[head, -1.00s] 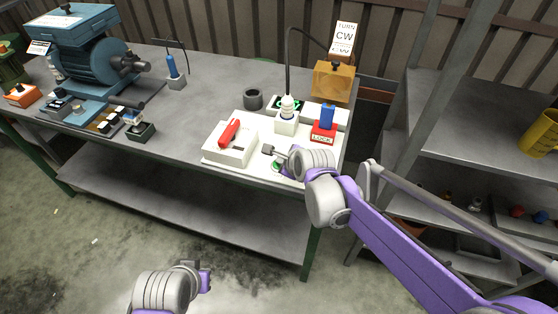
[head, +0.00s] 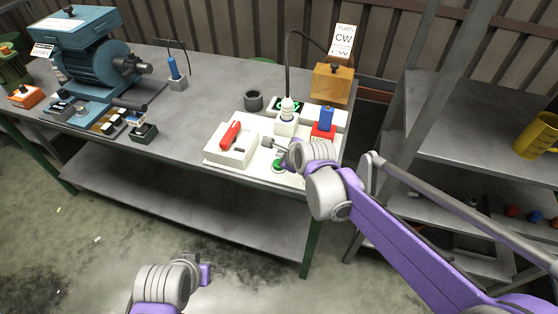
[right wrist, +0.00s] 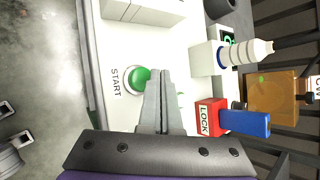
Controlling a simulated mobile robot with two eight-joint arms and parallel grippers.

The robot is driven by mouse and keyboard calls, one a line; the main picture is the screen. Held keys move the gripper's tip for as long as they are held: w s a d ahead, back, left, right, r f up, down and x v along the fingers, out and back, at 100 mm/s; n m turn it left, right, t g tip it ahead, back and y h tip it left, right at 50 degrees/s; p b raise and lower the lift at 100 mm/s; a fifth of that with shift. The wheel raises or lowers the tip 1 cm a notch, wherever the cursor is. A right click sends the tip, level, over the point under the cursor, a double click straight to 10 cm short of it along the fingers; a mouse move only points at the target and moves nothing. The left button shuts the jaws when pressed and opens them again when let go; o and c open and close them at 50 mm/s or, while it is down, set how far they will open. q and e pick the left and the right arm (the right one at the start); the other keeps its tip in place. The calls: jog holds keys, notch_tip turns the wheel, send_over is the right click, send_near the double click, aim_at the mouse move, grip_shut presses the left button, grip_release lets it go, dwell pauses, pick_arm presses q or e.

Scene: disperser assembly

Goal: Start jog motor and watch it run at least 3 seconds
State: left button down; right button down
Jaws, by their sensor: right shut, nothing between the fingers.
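The green START button (right wrist: 138,78) sits on a white panel (right wrist: 112,52). It also shows in the head view (head: 278,166), just below my right gripper. Whether anything is touching cannot be told. A blue machine with a round motor-like body (head: 97,72) stands at the table's far left. My left gripper (head: 192,268) is low at the bottom, away from the table; its fingers are unclear.
A red block marked LOCK (right wrist: 208,117) with a blue part stands on the panel near my right fingers. A white ribbed post (head: 288,112), a white box with a red handle (head: 231,143) and a wooden block (head: 333,84) are close by. A shelf rack (head: 470,133) stands at right.

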notch_tip(320, 180, up, 4)
jog(key=shift+r+p, duration=0.1)
jog(key=shift+p, duration=1.1)
jog(key=s+d+f+n+g+h, duration=0.1)
jog(key=s+d+n, duration=0.4)
jog(key=s+n, duration=0.2)
jog(key=s+d+f+n+g+h+p, duration=0.1)
jog(key=s+d+f+n, duration=0.1)
jog(key=s+d+n, duration=0.4)
jog(key=s+d+f+n+g+h+p, duration=0.1)
jog(key=s+d+n, duration=0.5)
jog(key=s, duration=0.9)
jog(key=n, duration=0.3)
jog(key=shift+f+h, duration=0.15)
jog(key=shift+h, duration=0.25)
dwell(3.1)
